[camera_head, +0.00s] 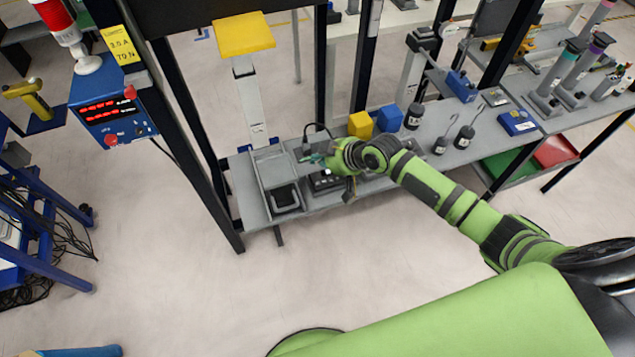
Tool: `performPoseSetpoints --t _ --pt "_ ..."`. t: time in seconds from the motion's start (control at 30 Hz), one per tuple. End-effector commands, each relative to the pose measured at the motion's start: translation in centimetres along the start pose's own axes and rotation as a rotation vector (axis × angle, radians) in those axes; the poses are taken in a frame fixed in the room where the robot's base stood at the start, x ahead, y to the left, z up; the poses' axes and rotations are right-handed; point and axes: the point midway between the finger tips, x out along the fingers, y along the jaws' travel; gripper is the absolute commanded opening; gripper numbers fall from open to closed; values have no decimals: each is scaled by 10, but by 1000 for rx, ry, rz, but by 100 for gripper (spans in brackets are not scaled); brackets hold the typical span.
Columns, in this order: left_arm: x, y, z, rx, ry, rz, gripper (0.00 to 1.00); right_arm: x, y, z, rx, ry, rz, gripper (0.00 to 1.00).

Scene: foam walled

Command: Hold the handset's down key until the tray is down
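My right arm reaches in from the right over the grey bench, and its gripper (318,159) is low over the bench's left part. The fingers are small and partly hidden, so I cannot tell whether they are open or shut. A dark box-like device with light marks (324,183), possibly the handset, lies just under the gripper. Its keys are too small to tell apart, and I cannot tell whether a finger touches it. My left gripper is not in view.
A blue control box (113,108) with red displays hangs on a dark post at left. Yellow (360,124) and blue (389,118) blocks and dark weights (464,137) stand near my arm. A black-lined holder (285,197) is at the bench's left end. Open floor lies in front.

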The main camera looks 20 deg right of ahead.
Motion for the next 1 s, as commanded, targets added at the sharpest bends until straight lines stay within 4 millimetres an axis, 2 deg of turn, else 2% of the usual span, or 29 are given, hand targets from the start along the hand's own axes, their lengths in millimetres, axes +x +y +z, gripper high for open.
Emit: performPoseSetpoints --t 0.6,0.77,1.0 --pt "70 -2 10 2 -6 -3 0 54 0 56 1 0 0 0" --pt "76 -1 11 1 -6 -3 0 60 0 62 0 0 0 0" --pt "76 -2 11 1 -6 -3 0 60 0 61 0 0 0 0"
